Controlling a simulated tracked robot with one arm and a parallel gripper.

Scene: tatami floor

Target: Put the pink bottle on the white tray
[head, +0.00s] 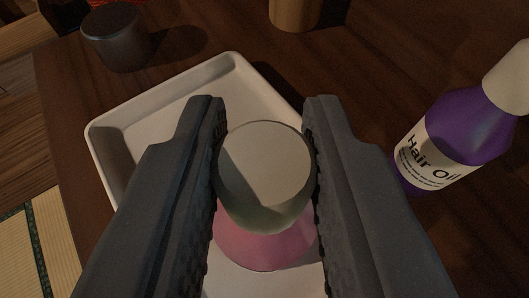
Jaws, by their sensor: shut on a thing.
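The pink bottle (266,245) has a pale rounded cap and a pink body below it. My gripper (264,165) is shut on its cap, one finger on each side. The white tray (105,143) lies on the dark wooden table beneath and beyond the bottle. The bottle is over the tray in the picture. I cannot tell whether its base touches the tray. My fingers hide much of the tray's sides, and the bottle's lower part is mostly out of sight.
A purple hair oil bottle (437,150) with a pale cap stands close on the right. A dark grey cup (116,42) is at the back left, and a tan cylinder (294,10) is at the back. The table's edge runs down the left, with tatami (30,245) beyond.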

